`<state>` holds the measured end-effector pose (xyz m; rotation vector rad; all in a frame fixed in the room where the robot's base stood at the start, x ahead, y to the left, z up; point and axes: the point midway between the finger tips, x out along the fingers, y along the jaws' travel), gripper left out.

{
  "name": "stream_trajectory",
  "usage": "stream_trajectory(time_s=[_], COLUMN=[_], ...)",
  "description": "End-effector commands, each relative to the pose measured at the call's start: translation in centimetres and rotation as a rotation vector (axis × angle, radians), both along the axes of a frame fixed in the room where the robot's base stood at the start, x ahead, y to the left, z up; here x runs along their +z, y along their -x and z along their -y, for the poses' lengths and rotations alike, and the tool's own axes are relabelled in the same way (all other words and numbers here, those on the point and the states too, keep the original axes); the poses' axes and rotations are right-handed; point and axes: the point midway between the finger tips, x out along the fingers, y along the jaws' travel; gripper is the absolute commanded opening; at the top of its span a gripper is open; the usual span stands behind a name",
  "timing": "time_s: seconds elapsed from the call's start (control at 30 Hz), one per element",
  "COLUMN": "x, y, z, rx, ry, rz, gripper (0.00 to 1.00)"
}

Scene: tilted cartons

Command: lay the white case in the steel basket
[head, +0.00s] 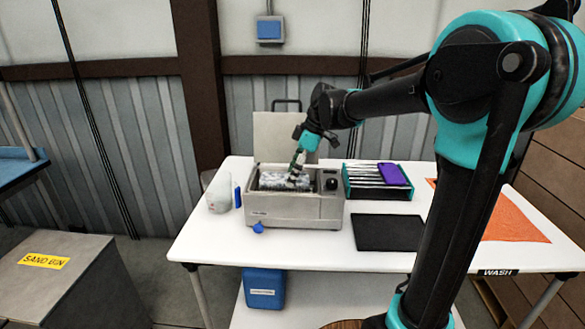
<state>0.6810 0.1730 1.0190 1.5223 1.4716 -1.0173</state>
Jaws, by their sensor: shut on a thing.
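My gripper (295,168) reaches down into the open top of a steel bath on the white table. It is shut on the white case (298,178), which shows only as a small pale patch at the fingertips. The steel basket (268,183) sits inside the bath, and its inside looks mottled grey and white. The case is at or just over the basket. At this size I cannot tell whether it touches the basket floor.
The bath (290,211) has a raised lid (282,137) behind. To its right are a rack (372,189) with a purple case (392,174), a black mat (388,233) and an orange cloth (505,220). A white container (219,192) and blue items stand left.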

Motion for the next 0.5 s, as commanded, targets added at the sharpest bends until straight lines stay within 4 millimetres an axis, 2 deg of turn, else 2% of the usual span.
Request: stream_trajectory(time_s=[0.5], x=[-3.8], y=[0.0], z=[0.0], rx=[0.000], ry=[0.000], rz=[0.000], gripper=[0.39])
